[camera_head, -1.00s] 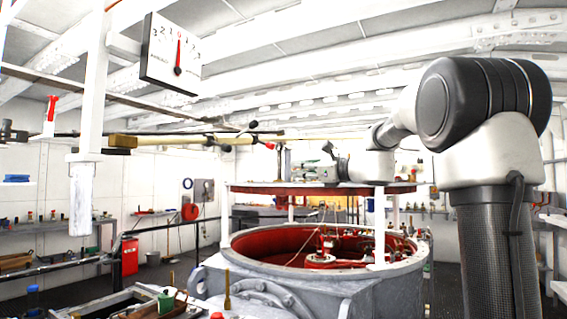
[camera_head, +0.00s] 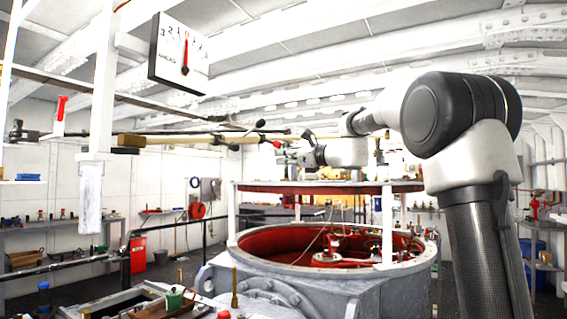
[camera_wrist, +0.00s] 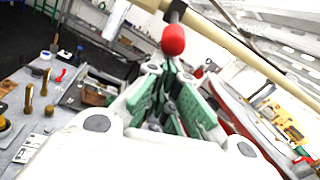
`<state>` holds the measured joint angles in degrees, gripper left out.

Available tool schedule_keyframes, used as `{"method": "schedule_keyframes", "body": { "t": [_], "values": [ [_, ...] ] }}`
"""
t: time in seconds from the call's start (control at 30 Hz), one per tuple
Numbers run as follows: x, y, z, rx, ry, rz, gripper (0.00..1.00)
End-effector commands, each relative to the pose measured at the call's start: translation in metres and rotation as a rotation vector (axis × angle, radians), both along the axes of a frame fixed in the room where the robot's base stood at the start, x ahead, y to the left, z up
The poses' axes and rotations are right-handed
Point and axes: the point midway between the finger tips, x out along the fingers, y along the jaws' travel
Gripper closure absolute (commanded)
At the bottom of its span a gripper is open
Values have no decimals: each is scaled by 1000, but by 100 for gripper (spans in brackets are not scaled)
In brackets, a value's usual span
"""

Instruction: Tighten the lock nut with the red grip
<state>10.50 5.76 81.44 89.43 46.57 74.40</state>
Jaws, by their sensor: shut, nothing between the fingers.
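The red grip (camera_head: 277,144) is a rounded red knob on a short dark lever by the long pale bar (camera_head: 180,139). In the wrist view the red grip (camera_wrist: 173,40) sits just beyond my fingertips, in front of the bar (camera_wrist: 235,40). My gripper (camera_head: 284,156) is just below and right of the grip in the head view. In the wrist view my gripper (camera_wrist: 165,75) has green-padded fingers and is shut with nothing in it. I cannot tell whether it touches the grip. The lock nut itself is not clear to me.
A dial (camera_head: 181,56) with a red needle hangs at upper left. A round red-lined hatch (camera_head: 250,262) with a raised plate (camera_head: 330,187) stands below my arm. A bench (camera_wrist: 40,105) with brass fittings lies at left in the wrist view.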

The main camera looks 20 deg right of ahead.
Motion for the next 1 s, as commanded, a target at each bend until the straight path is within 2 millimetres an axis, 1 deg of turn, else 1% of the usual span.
{"method": "schedule_keyframes", "body": {
  "t": [0.27, 0.67, 0.87, 1.0],
  "values": [
    [0, 0, 0, -1, 2, -1, 100],
    [-4, -2, 6, -43, 50, -9, 100],
    [-8, -3, 12, -80, 90, -15, 100],
    [-11, -4, 20, -131, 149, -26, 100]
  ]
}}
